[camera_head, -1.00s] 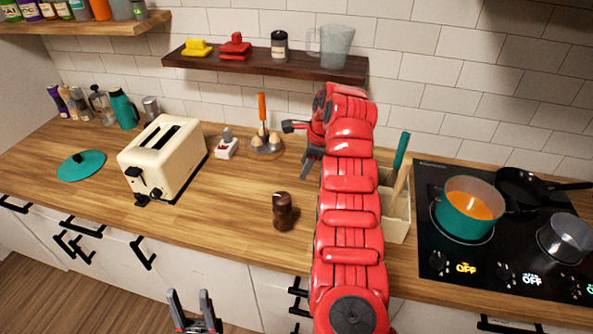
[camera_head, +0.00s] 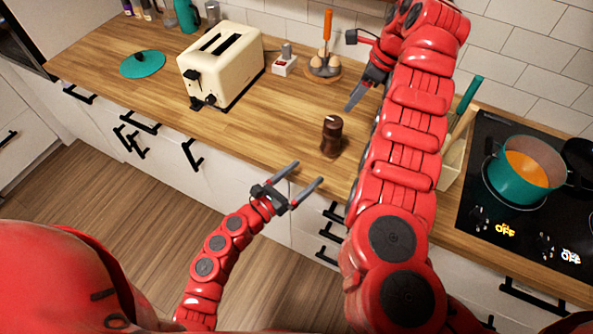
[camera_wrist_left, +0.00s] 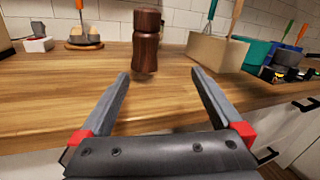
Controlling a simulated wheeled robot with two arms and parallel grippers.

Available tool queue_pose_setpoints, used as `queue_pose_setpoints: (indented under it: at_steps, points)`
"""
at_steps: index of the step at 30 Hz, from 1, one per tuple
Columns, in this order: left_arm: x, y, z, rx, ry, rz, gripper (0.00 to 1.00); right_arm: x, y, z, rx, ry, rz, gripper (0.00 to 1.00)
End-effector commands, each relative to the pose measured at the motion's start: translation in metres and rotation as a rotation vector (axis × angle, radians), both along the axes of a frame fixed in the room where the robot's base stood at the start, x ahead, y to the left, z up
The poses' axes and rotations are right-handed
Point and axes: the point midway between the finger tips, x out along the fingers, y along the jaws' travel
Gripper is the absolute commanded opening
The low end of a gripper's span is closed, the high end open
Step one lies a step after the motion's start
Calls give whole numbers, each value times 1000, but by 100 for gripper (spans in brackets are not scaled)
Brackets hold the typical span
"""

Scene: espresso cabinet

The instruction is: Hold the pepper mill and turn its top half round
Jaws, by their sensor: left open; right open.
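The pepper mill (camera_head: 331,137) is dark brown and stands upright on the wooden counter, near its front edge. It also shows in the left wrist view (camera_wrist_left: 146,42), ahead of the fingers and between their lines. My left gripper (camera_head: 303,173) is open and empty at the counter's front edge, just short of the mill and not touching it. Its two fingers show in the left wrist view (camera_wrist_left: 143,80). My right gripper (camera_head: 360,88) is open over the counter behind the mill and to its right; my right arm partly hides it.
A cream toaster (camera_head: 222,62) stands to the left, with a teal lid (camera_head: 142,64) beyond it. An egg holder (camera_head: 323,66) is at the back. A utensil box (camera_head: 452,165) and the stove with a teal pot (camera_head: 518,175) are to the right. Counter around the mill is clear.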

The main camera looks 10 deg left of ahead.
Motion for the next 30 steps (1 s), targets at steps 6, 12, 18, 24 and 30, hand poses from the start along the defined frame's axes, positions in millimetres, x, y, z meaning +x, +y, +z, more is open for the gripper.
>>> queue_pose_setpoints:
  at_steps: [6, 12, 18, 24, 30]
  points:
    - [18, 15, -6, 195, -82, 74, 100, 0, 0, 0, 0, 0, 0, 50]
    - [45, -3, -6, 194, -83, 71, 100, 0, 0, 0, 0, 0, 0, 50]
    - [82, -27, -6, 192, -81, 71, 100, 0, 0, 0, 0, 0, 0, 50]
    - [119, -50, -5, 188, -81, 74, 100, 0, 0, 0, 0, 0, 0, 50]
    - [146, -67, -6, 190, -79, 75, 100, 0, 0, 0, 0, 0, 0, 50]
